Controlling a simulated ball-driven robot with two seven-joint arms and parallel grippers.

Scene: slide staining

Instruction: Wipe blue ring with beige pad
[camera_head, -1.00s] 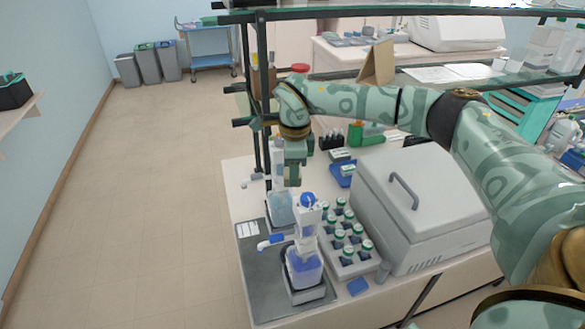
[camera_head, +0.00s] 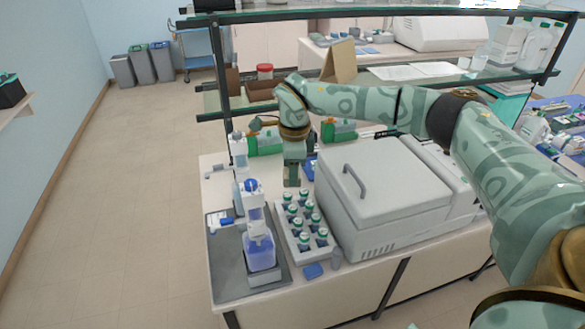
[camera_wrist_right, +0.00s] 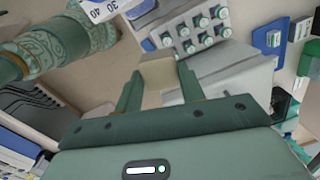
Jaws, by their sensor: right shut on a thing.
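My right gripper (camera_head: 292,178) hangs pointing down over the bench, just behind the vial rack. In the wrist view, its two fingers (camera_wrist_right: 160,88) are shut on a beige pad (camera_wrist_right: 160,72), a pale block between the fingertips. The pad is hard to make out in the head view. I cannot single out a blue ring for sure. A bottle dispenser (camera_head: 259,248) with a blue cap and blue liquid stands on the grey mat at front left. My left gripper is not in view.
A rack of green-capped vials (camera_head: 304,242) stands beside the dispenser. A large grey lidded machine (camera_head: 385,190) is to its right. A small blue block (camera_head: 313,271) lies at the front edge. A glass shelf (camera_head: 420,75) crosses above the bench. A second dispenser (camera_head: 238,160) stands farther back.

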